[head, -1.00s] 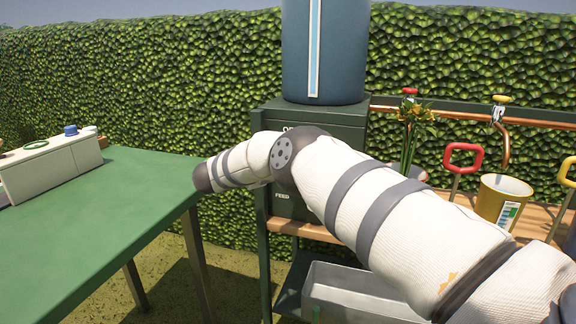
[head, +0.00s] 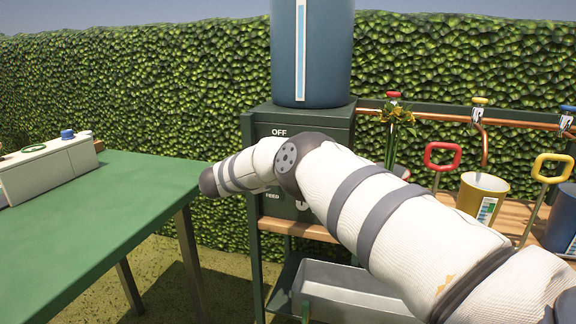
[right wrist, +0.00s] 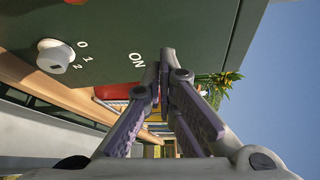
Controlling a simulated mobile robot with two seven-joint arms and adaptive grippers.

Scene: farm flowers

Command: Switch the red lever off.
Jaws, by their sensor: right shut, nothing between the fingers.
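The dark green control box (head: 340,122) stands under the blue tank, with OFF and FEED labels showing; my right arm covers much of its front. The red lever cannot be made out in the head view. In the right wrist view the panel (right wrist: 150,25) carries the ON label and a white dial marked 0, 1, 2. An orange-red piece (right wrist: 75,2) is cut off at the top edge; I cannot tell whether it is the lever. My right gripper (right wrist: 163,70) is shut and empty, close to the panel beside the ON label. My left gripper is out of view.
A green table (head: 100,210) stands at left with a pale box (head: 50,168) on it. A grey trough (head: 350,290) sits below the control box. Flowers (head: 395,120), a red handle (head: 442,155) and a yellow bucket (head: 482,195) are at right.

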